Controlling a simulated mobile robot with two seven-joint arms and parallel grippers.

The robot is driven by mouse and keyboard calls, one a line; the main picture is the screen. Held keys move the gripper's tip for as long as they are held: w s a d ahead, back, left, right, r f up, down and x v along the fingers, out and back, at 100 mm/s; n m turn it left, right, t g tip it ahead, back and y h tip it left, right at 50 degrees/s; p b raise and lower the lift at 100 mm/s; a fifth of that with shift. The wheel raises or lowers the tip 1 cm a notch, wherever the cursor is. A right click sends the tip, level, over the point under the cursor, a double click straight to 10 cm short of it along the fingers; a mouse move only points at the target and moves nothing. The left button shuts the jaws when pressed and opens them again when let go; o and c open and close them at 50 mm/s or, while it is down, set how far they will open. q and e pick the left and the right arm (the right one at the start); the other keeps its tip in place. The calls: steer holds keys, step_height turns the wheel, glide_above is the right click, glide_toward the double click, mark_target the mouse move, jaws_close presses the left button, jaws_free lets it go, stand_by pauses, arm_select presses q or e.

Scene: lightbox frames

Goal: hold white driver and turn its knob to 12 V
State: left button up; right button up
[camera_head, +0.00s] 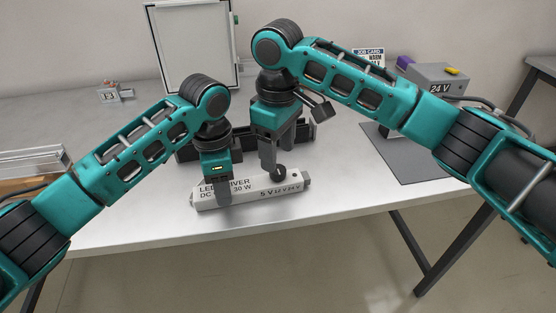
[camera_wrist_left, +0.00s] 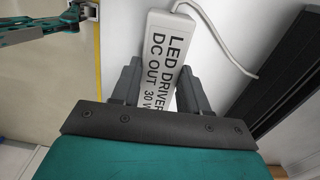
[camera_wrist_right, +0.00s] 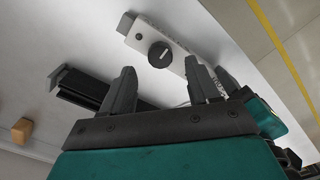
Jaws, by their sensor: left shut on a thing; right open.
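The white driver (camera_head: 240,196) is a long box lying near the table's front edge, printed "LED DRIVER", "30 W" and "5 V 12 V 24 V". My left gripper (camera_head: 223,196) is shut on it around its lettered left part; the left wrist view shows the driver (camera_wrist_left: 163,50) between the fingers. The black round knob (camera_head: 280,172) is on the driver's right part. My right gripper (camera_head: 271,165) is open just above it. In the right wrist view the knob (camera_wrist_right: 160,54) lies ahead, between and beyond the fingertips. Its white mark shows, but I cannot tell which voltage it points to.
A black rail or frame (camera_head: 300,131) lies behind the driver. A grey box marked "24 V" (camera_head: 437,80) and a job card (camera_head: 368,55) stand at the back right, near a grey mat (camera_head: 412,155). A white framed panel (camera_head: 190,45) stands behind. The table's left middle is clear.

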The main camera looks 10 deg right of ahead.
mark_target(278, 169)
step_height(278, 169, up, 8)
stand_by(0.5)
arm_select(q)
steer(key=o, duration=1.3)
